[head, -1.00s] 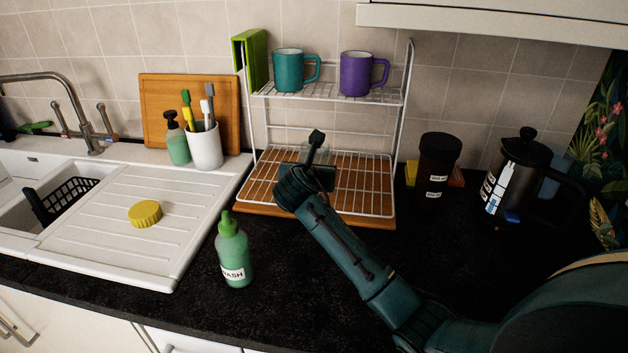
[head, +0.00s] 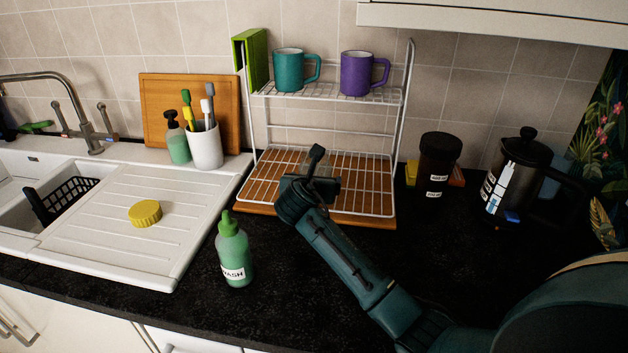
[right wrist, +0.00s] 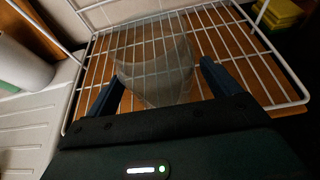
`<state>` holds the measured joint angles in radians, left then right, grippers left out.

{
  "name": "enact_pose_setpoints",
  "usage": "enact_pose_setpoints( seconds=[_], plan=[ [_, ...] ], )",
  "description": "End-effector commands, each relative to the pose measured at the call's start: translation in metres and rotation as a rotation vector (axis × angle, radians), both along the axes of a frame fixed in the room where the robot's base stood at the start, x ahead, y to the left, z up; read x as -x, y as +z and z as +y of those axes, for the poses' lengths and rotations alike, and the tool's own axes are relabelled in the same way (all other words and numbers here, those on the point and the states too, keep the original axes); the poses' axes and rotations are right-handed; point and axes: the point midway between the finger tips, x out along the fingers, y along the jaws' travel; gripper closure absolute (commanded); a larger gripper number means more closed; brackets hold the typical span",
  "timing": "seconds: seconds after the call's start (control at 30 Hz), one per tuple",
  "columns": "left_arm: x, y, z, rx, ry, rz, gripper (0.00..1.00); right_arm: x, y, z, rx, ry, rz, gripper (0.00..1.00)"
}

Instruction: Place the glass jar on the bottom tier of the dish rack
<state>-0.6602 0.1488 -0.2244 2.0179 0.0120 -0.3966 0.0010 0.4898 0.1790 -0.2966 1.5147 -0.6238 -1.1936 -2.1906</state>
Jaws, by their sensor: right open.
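The clear glass jar (right wrist: 155,70) shows in the right wrist view over the wires of the dish rack's bottom tier (right wrist: 245,47). It appears to rest on the tier. My right gripper (right wrist: 160,80) is open, one finger on either side of the jar. In the head view my right gripper (head: 312,172) is over the front of the bottom tier (head: 370,185), and I cannot make out the jar behind it. The white wire dish rack (head: 400,110) stands upright on the counter. My left gripper is not in view.
On the upper tier are a teal mug (head: 290,72), a purple mug (head: 356,75) and a green board (head: 255,62). A green soap bottle (head: 234,252) stands in front of the rack. A dark jar (head: 438,165) and a black coffee press (head: 522,165) stand to the right.

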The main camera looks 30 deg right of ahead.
Motion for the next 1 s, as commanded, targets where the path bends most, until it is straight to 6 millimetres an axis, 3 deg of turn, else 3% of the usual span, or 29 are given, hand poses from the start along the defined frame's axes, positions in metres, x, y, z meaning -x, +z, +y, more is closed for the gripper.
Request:
enact_pose_setpoints(
  seconds=[0.23, 0.7, 1.0],
  plan=[
    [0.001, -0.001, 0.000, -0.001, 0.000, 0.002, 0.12, 0.012, 0.010, 0.010, 0.000, 0.003, -0.002, 0.11],
    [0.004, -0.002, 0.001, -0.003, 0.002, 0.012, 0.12, 0.079, 0.044, 0.060, -0.001, 0.000, -0.003, 0.11],
    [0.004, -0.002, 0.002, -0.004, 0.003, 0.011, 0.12, 0.089, 0.049, 0.067, -0.001, 0.000, -0.001, 0.11]
  ],
)
